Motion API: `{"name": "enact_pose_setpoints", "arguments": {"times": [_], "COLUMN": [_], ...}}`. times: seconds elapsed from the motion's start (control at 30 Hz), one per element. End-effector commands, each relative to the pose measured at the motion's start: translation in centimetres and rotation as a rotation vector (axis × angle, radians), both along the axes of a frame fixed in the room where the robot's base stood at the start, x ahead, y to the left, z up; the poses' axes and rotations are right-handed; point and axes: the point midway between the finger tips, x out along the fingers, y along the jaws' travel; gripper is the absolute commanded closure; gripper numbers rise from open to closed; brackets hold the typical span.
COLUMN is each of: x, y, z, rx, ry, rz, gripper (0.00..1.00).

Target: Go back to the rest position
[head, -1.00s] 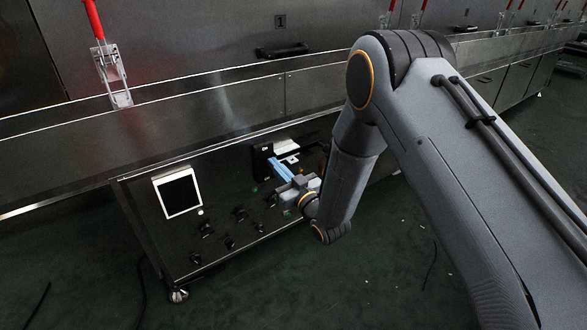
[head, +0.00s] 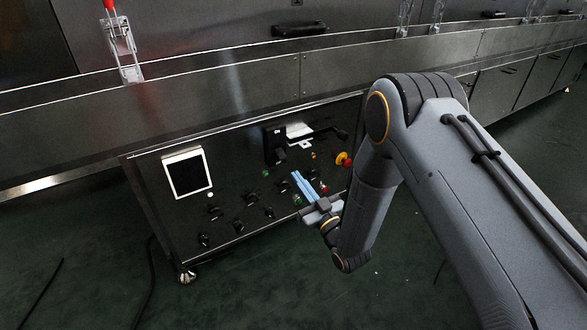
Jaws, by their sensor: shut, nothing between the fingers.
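My gripper (head: 297,178) is in the head view, right of centre, at the end of my bent grey arm. Its blue fingers are shut with nothing between them. They point up and left toward the control panel (head: 232,228) of the dryer, in front of its right part. I cannot tell the exact gap between fingertips and panel. My wrist and gripper hide a little of the panel's lower right.
The panel carries a white-framed screen (head: 187,173), several black knobs, a black switch unit with a light part (head: 299,131) and a red-yellow emergency button (head: 344,159). The long steel dryer (head: 230,95) runs behind. Dark green floor (head: 300,290) lies open in front.

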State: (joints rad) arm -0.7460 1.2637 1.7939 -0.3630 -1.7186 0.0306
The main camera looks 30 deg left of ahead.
Motion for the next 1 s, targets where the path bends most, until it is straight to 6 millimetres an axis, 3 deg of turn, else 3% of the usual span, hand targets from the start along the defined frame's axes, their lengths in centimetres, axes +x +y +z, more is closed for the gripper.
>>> {"name": "enact_pose_setpoints", "arguments": {"times": [0.2,0.73,0.87,1.0], "x": [-0.5,-0.5,0.3,2.3], "y": [-0.7,-0.7,-0.5,-0.1], "z": [-1.2,-1.1,-0.4,1.6], "rx": [0.001,0.0,-0.029,-0.135], "ry": [-0.001,-0.001,0.008,0.047], "rz": [0.004,0.004,-0.011,-0.056], "gripper": [1.0,1.0,1.0,1.0]}}
